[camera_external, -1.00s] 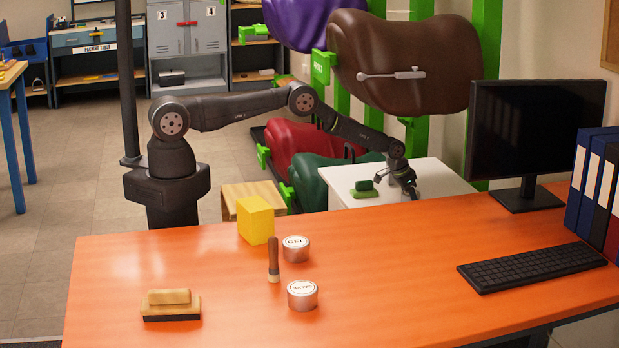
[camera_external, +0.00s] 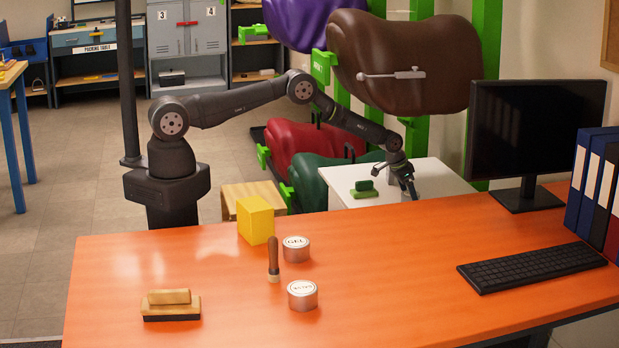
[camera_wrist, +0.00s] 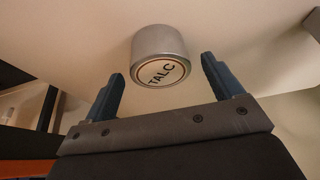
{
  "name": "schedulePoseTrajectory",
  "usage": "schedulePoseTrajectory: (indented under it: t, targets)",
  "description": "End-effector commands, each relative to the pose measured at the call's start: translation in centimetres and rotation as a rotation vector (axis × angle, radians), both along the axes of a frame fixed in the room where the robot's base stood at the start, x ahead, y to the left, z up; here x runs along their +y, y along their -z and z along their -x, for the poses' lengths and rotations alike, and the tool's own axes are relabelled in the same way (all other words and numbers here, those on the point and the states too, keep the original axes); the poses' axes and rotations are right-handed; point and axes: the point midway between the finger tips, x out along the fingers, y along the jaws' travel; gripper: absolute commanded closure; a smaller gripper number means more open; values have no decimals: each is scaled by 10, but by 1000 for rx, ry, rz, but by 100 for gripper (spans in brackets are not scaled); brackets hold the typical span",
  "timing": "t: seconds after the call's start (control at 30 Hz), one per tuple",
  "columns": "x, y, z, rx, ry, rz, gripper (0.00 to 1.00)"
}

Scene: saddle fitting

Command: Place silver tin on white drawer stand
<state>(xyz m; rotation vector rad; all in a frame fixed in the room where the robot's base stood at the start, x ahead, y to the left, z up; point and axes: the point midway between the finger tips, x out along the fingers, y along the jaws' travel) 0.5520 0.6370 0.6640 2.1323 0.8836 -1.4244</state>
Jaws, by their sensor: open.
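A silver tin (camera_wrist: 158,44) with a white lid reading TALC stands on a pale surface in the wrist view. My gripper (camera_wrist: 164,69) is open, with its dark blue fingers apart; the tin appears beyond the fingertips, between their lines, not held. In the external view my gripper (camera_external: 408,186) is at the white drawer stand (camera_external: 444,176), behind the orange table. The TALC tin cannot be made out clearly there. A silver tin marked GEL (camera_external: 296,249) and another silver tin (camera_external: 302,295) with an unreadable lid stand on the table.
The orange table (camera_external: 400,290) also holds a yellow block (camera_external: 256,219), a wooden-handled tool (camera_external: 273,260), a brush (camera_external: 171,305), a keyboard (camera_external: 530,267) and a monitor (camera_external: 537,135). A green object (camera_external: 364,189) lies on the stand, left of my gripper. A brown saddle shape (camera_external: 405,60) hangs above.

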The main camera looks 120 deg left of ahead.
Motion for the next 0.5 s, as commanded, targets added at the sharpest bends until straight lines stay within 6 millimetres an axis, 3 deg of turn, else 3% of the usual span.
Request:
schedulePoseTrajectory:
  t: [0.5]
  targets:
    - [-20,-71,21,-1,0,-1,15]
